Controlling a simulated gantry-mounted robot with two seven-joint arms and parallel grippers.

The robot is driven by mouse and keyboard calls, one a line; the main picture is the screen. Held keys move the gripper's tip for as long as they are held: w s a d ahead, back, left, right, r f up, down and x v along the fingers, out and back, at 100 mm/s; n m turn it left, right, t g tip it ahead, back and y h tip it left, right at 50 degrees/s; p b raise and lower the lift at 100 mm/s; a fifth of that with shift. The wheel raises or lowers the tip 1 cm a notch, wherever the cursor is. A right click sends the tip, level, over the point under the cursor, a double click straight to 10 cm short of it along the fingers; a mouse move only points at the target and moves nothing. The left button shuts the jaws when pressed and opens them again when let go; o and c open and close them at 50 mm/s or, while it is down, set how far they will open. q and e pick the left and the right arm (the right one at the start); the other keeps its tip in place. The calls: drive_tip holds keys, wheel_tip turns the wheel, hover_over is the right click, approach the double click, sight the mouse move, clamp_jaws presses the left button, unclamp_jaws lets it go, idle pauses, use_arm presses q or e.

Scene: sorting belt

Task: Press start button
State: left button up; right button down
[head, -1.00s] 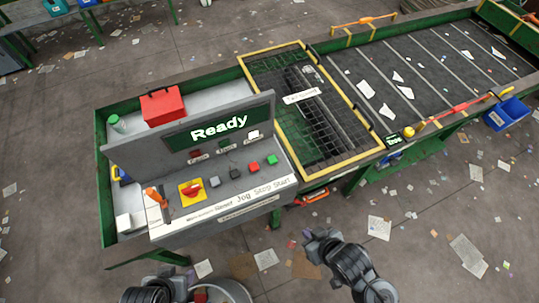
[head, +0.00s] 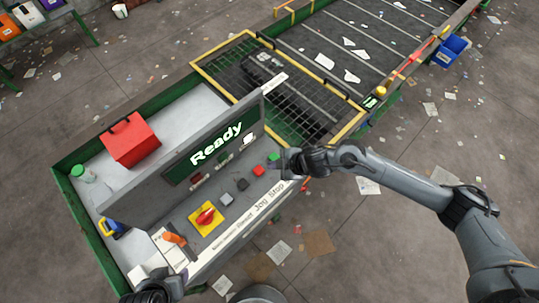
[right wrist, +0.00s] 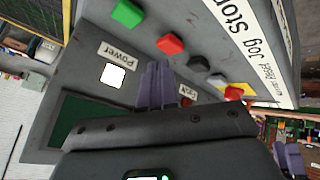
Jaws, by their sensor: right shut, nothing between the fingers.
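The control panel (head: 236,216) has a screen (head: 216,145) that reads "Ready". The green button (head: 273,156) is at the right end of its button row, beside the red button (head: 258,170). My right gripper (head: 284,161) is at the panel's right end, close to the green button. The "Start" label is hidden there. In the right wrist view, its purple fingers (right wrist: 157,84) are shut and empty. The green button (right wrist: 127,13) is uncovered there, beyond the fingertips. A purple pronged shape (right wrist: 290,160) at that view's right edge resembles my left gripper; its opening is unclear.
Two grey buttons (head: 235,191), a red rotary switch (head: 205,216) on a yellow plate and an orange-handled lever (head: 174,239) share the panel. A red toolbox (head: 130,140) stands behind it. A yellow-framed mesh (head: 235,65) covers the near belt end.

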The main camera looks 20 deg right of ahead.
use_arm(q)
drive_tip(key=shift+s+d+f, duration=0.1)
drive_tip(key=shift+s+d, duration=0.05)
drive_tip(key=shift+d, duration=0.05)
use_arm(e)
drive_tip(key=w+d+r+t, duration=0.1)
drive_tip(key=w+d+r, duration=0.1)
drive_tip(key=w+r, duration=0.3)
drive_tip(key=shift+w+d+r, duration=0.2)
drive_tip(key=shift+d+r, duration=0.05)
drive_tip(key=shift+r, duration=0.35)
use_arm(q)
drive_tip(key=shift+a, duration=0.1)
drive_tip(key=shift+f, duration=0.1)
wheel_tip(320, 180, down, 6)
drive_tip(key=b, duration=0.6)
use_arm(e)
hover_over(276, 153)
drive_tip(key=s, duration=0.2)
drive_tip(key=f, duration=0.6)
drive_tip(key=shift+a+f, duration=0.2)
drive_tip(key=shift+a, duration=0.2)
use_arm(q)
drive_tip(key=shift+f+b, duration=0.75)
drive_tip(key=shift+b, duration=0.15)
use_arm(e)
drive_tip(key=shift+s+f, duration=0.1)
drive_tip(key=shift+f, duration=1.15)
